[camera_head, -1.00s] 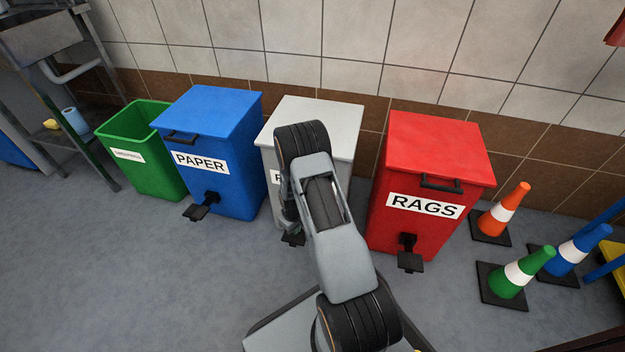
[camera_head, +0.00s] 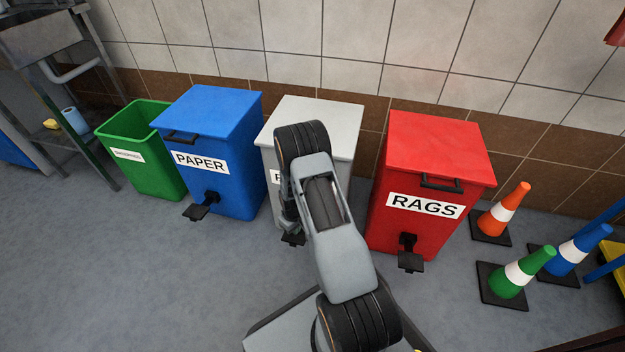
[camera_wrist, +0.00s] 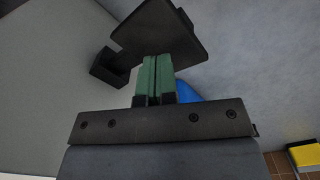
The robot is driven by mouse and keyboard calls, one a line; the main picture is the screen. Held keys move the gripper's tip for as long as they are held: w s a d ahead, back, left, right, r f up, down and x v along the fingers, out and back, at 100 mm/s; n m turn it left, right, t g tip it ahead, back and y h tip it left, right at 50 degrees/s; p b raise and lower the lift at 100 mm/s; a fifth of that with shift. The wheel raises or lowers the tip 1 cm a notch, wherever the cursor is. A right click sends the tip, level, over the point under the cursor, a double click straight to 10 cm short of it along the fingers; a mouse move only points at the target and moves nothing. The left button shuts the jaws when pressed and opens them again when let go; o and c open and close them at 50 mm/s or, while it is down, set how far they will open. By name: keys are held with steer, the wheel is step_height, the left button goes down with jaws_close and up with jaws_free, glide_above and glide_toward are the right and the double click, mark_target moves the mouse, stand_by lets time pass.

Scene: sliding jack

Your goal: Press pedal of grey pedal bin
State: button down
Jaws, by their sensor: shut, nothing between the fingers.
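The grey pedal bin (camera_head: 333,115) stands between the blue and red bins in the head view, its lid shut. My arm covers much of its front and label. Its black pedal (camera_head: 292,240) shows low at the front, partly hidden by my arm. In the wrist view the pedal plate (camera_wrist: 162,27) is at the top, with the grey bin wall (camera_wrist: 50,70) to the left. My gripper (camera_wrist: 154,62) is shut and empty, its green fingertips overlapping the plate's near edge. I cannot tell whether they touch it.
A blue PAPER bin (camera_head: 228,150) and a green open bin (camera_head: 155,180) stand to the left. A red RAGS bin (camera_head: 420,230) stands close on the right, then several cones, including an orange one (camera_head: 502,210). The floor in front at left is clear.

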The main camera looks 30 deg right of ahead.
mark_target(295, 236)
steer(key=shift+f+b, duration=0.8)
steer(key=shift+f, duration=0.25)
steer(key=shift+s+a+f+b, duration=0.15)
steer(key=shift+f+b, duration=0.2)
steer(key=shift+f, duration=0.2)
steer(key=shift+s+a+f+b, duration=0.1)
steer(key=shift+f+b, duration=0.2)
steer(key=shift+f, duration=0.2)
steer(key=shift+s+a+f+b, duration=0.1)
steer(key=shift+f+b, duration=0.75)
steer(key=shift+f, duration=0.25)
steer(key=shift+r, duration=0.1)
steer(key=shift+w+d+r+p, duration=0.1)
steer(key=shift+d+r+p, duration=0.05)
steer(key=shift+r+p, duration=0.65)
steer(key=shift+w+d+r+p, duration=0.15)
steer(key=shift+r+p, duration=0.4)
steer(key=shift+r, duration=0.55)
steer(key=shift+w+d+r+p, duration=0.1)
steer(key=shift+r+p, duration=0.55)
steer(key=shift+r, duration=0.3)
